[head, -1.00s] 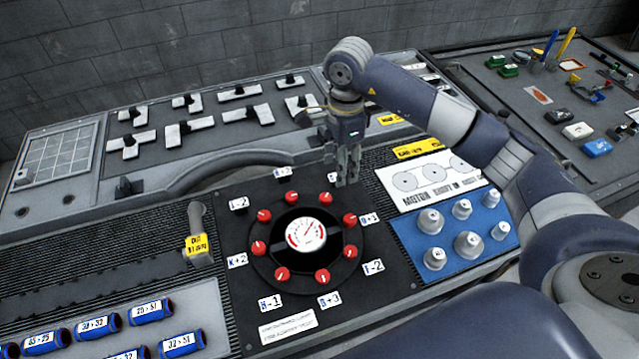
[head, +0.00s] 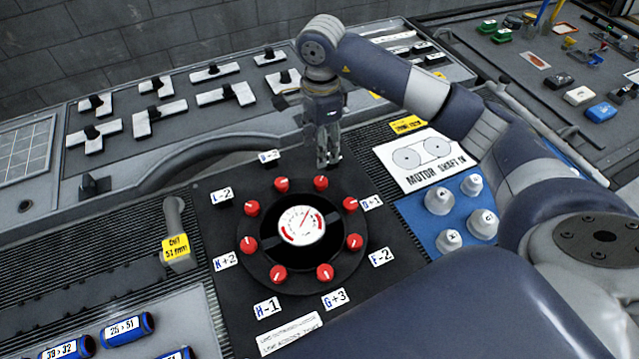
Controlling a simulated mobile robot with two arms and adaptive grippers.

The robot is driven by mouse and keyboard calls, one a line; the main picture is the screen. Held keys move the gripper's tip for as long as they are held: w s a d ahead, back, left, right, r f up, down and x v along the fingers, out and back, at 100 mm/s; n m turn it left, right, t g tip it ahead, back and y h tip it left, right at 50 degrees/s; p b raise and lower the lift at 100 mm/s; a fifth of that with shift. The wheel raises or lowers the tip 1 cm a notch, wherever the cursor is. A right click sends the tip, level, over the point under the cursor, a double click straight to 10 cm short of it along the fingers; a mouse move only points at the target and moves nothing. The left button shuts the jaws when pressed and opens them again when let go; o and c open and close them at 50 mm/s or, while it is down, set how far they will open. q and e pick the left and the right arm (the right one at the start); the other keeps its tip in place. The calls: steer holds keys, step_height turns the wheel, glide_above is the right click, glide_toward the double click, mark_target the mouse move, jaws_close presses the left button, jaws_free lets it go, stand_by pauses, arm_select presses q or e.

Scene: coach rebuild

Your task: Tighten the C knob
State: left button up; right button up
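A black round dial plate (head: 262,268) carries a ring of red knobs around a white gauge (head: 301,226). Labels with letters and numbers stand outside the ring, such as D+1 (head: 371,201) and B-2 (head: 268,157). The red knob at the upper right of the ring (head: 321,182) lies between those two labels, where C fits; its own label is not visible. My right gripper (head: 329,163) points down just behind this knob, apart from it in the picture. Its fingers look close together, but their gap is unclear. My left gripper is not in view.
A blue panel with grey knobs (head: 461,241) and a white motor shaft card (head: 424,160) lie right of the dial. A grey lever with a yellow tag (head: 176,246) stands at left. A curved rail (head: 215,163) and several white switches (head: 225,95) lie behind.

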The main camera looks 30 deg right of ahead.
mark_target(321, 181)
step_height(321, 181, down, 11)
steer(key=shift+f+p, duration=0.15)
steer(key=shift+p, duration=0.9)
steer(key=shift+f, duration=0.45)
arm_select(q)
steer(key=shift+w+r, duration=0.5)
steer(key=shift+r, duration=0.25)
arm_select(e)
steer(key=shift+c, duration=0.4)
steer(key=c, duration=1)
